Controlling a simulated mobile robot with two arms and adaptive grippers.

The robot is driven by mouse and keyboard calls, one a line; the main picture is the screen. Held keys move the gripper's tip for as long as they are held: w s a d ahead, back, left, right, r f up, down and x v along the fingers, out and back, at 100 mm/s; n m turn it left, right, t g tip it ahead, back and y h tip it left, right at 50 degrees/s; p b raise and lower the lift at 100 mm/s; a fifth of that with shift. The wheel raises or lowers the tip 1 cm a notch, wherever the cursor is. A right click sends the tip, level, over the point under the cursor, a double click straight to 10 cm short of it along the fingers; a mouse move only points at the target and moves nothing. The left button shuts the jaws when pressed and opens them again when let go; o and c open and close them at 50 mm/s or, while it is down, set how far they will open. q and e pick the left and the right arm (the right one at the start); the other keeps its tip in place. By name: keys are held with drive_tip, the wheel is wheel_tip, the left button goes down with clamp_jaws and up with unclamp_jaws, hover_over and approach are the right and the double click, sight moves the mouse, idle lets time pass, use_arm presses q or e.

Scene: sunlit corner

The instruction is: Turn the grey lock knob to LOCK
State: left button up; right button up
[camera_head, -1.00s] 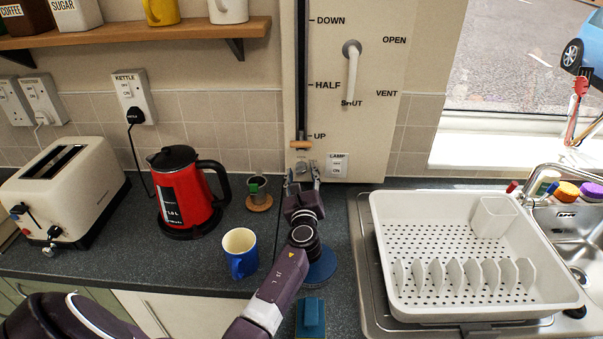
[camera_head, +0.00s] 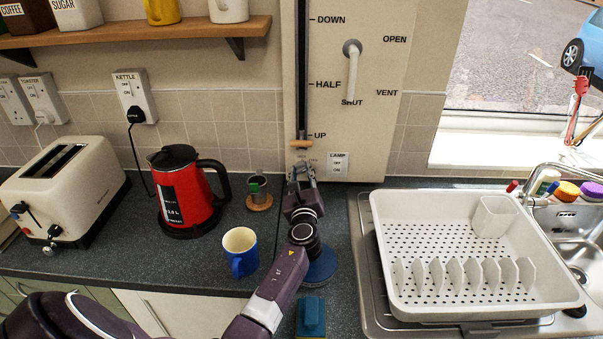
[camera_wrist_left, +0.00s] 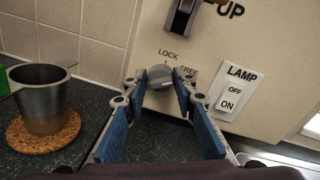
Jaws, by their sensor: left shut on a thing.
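The grey lock knob (camera_wrist_left: 160,77) sits low on the cream panel, under the LOCK and FREE labels in the left wrist view. Which label it points to is not clear. My left gripper (camera_wrist_left: 160,87) has its blue-padded fingers on either side of the knob and is shut on it. In the head view my left gripper (camera_head: 302,170) reaches the bottom of the panel and largely hides the knob. My right gripper is not in view.
The lamp switch (camera_wrist_left: 232,92) is just right of the knob. A metal cup (camera_wrist_left: 41,98) stands on a cork coaster at left. The red kettle (camera_head: 185,190), blue mug (camera_head: 240,252) and white dish rack (camera_head: 455,245) stand on the counter around my arm.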

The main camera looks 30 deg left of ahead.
use_arm(q)
drive_tip(key=n+b, duration=0.1)
drive_tip(key=n, duration=0.4)
drive_tip(key=shift+b, duration=0.4)
drive_tip(key=n+h+b, duration=0.1)
drive_tip(key=n, duration=0.5)
drive_tip(key=shift+a+b, duration=0.1)
drive_tip(key=shift+b, duration=0.3)
drive_tip(key=o, duration=1.1)
drive_tip(key=shift+s, duration=0.1)
drive_tip(key=shift+o, duration=0.2)
drive_tip(key=v, duration=1.2)
drive_tip(key=shift+r, duration=0.15)
